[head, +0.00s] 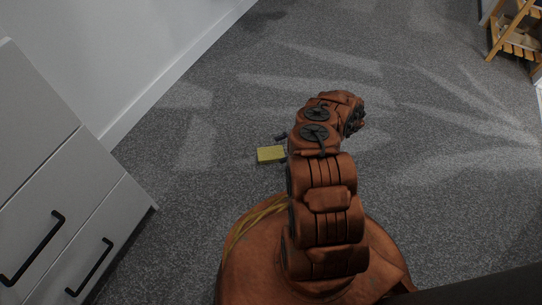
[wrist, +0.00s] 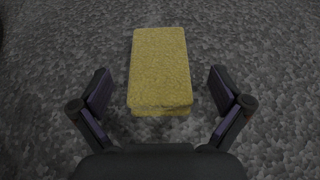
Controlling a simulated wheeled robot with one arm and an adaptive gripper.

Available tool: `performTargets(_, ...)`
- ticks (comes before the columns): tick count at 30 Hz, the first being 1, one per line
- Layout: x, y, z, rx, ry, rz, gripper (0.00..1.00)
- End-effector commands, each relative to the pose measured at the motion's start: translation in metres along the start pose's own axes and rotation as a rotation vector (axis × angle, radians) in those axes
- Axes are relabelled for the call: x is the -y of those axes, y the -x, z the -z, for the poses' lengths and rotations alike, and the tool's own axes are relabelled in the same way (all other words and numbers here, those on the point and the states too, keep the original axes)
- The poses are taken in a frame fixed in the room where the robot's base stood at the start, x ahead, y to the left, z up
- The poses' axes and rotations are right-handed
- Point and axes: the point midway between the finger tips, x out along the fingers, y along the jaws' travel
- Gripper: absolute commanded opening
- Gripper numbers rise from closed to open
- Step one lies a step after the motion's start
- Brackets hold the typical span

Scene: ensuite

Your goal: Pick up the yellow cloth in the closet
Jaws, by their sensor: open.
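The yellow cloth (wrist: 160,68) looks like a thick, folded rectangular block. It lies flat on the grey carpet. In the wrist view it is centred ahead of my gripper (wrist: 163,97), which is open, with one finger to each side of the cloth's near end. I see no finger touching it. In the head view the cloth (head: 270,154) lies just left of my arm, and only a dark bit of my gripper (head: 283,138) shows beside it. The rest of the gripper is hidden by the arm.
A white drawer unit (head: 60,190) with black handles stands at the left, against a white wall (head: 120,50). A wooden slatted rack (head: 515,40) is at the top right. The carpet (head: 420,200) around the cloth is clear.

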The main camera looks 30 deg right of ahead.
Motion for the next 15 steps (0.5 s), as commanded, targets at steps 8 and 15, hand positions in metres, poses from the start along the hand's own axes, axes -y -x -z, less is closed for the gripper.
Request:
performTargets(8,-0.002,-0.033,0.003,0.002,0.001,-0.002,1.0)
performTargets(15,-0.002,-0.044,0.001,0.0,0.002,-0.001,1.0)
